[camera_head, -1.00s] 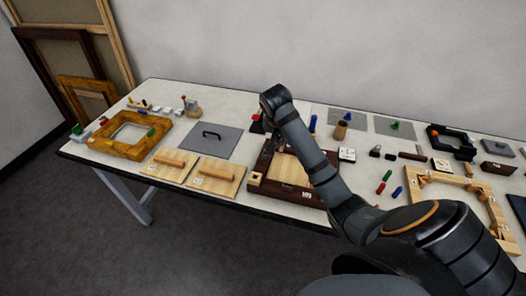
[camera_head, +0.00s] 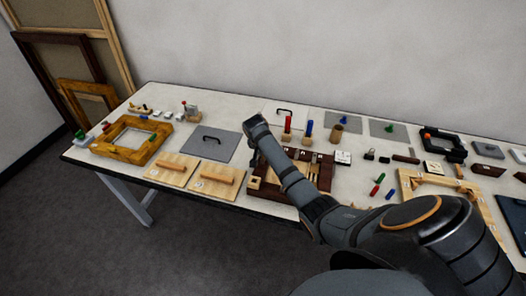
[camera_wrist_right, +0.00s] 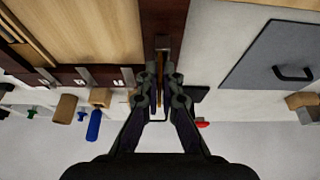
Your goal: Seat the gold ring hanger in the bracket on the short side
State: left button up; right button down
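My right gripper (camera_wrist_right: 161,82) is closed around a thin gold piece (camera_wrist_right: 157,88), which looks like the gold ring hanger. It is seen edge-on between the fingers and partly hidden by them. The fingertips are at a narrow metal bracket (camera_wrist_right: 163,44) on the short side of the dark wooden frame (camera_wrist_right: 171,16). I cannot tell whether the hanger is inside the bracket. In the head view the same dark frame (camera_head: 264,188) lies on the table, partly covered by my right arm; the gripper is hidden there. My left gripper is not in view.
A grey panel with a black handle (camera_head: 210,143) lies left of the dark frame. Two wooden boards with bar handles (camera_head: 171,166) are at the front left. Red (camera_head: 288,124) and blue (camera_head: 308,130) upright pieces stand behind the frame. A pale frame (camera_head: 408,183) lies right.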

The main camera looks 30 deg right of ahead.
jog(key=c, duration=1.8)
grip_release()
jog(key=shift+f, duration=0.35)
jog(key=shift+c, duration=0.2)
jog(key=o, duration=0.3)
jog(key=shift+w+r, duration=0.1)
jog(key=shift+w, duration=0.05)
jog(key=shift+r, duration=0.15)
jog(key=shift+r, duration=0.4)
jog(key=b+v, duration=0.1)
jog(key=v, duration=1)
jog(key=shift+r+b, duration=0.1)
jog(key=shift+b, duration=0.3)
